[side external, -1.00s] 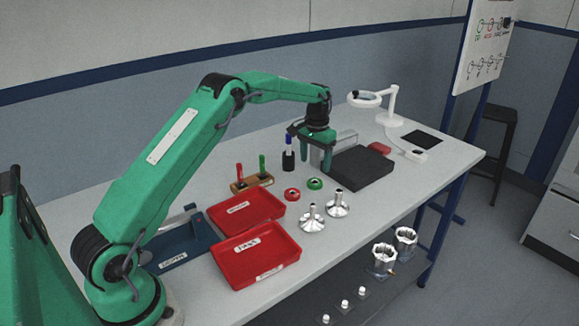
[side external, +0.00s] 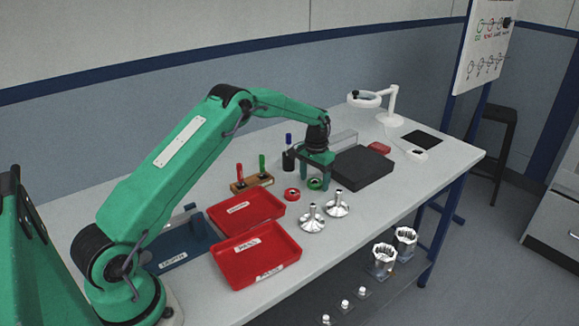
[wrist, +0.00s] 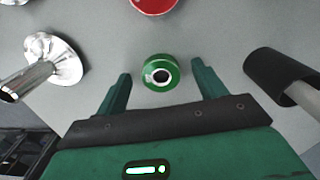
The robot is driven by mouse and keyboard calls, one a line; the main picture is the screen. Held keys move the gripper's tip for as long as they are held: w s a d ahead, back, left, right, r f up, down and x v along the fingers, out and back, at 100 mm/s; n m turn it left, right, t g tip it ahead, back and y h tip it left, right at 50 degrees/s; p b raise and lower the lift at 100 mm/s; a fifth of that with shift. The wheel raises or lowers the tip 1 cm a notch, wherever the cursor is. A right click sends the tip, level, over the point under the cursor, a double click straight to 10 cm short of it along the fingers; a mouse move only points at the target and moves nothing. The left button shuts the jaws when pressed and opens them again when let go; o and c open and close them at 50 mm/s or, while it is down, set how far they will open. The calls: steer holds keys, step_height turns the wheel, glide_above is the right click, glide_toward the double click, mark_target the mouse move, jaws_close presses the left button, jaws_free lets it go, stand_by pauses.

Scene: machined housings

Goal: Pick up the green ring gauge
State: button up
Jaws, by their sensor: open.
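The green ring gauge (side external: 315,184) lies flat on the bench, just right of the red ring gauge (side external: 292,194). In the wrist view the green ring (wrist: 161,74) shows its dark centre hole, ahead of and roughly between my finger tips. My gripper (side external: 314,176) is open and empty, low over the bench at the green ring. In the wrist view my gripper (wrist: 160,76) has its two green fingers apart, one on each side of the ring. I cannot tell how far above the bench the tips are.
Silver flanged parts (side external: 337,204) stand near the front edge. A dark cup with a blue-handled tool (side external: 288,158) stands behind my gripper. A black case (side external: 362,167) lies to the right, red trays (side external: 254,253) to the left, and a wooden holder (side external: 251,183) behind the rings.

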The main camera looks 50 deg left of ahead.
steer(key=shift+f, duration=0.15)
stand_by(0.3)
steer(key=c, duration=1.1)
steer(key=shift+c, duration=0.2)
steer(key=shift+r, duration=0.65)
step_height(320, 180, up, 3)
steer(key=shift+r, duration=0.1)
steer(key=s+d+r, duration=0.3)
steer(key=d+r, duration=0.3)
steer(key=d, duration=0.5)
steer(key=shift+s+r, duration=0.15)
steer(key=shift+r, duration=0.15)
steer(key=shift+d, duration=0.1)
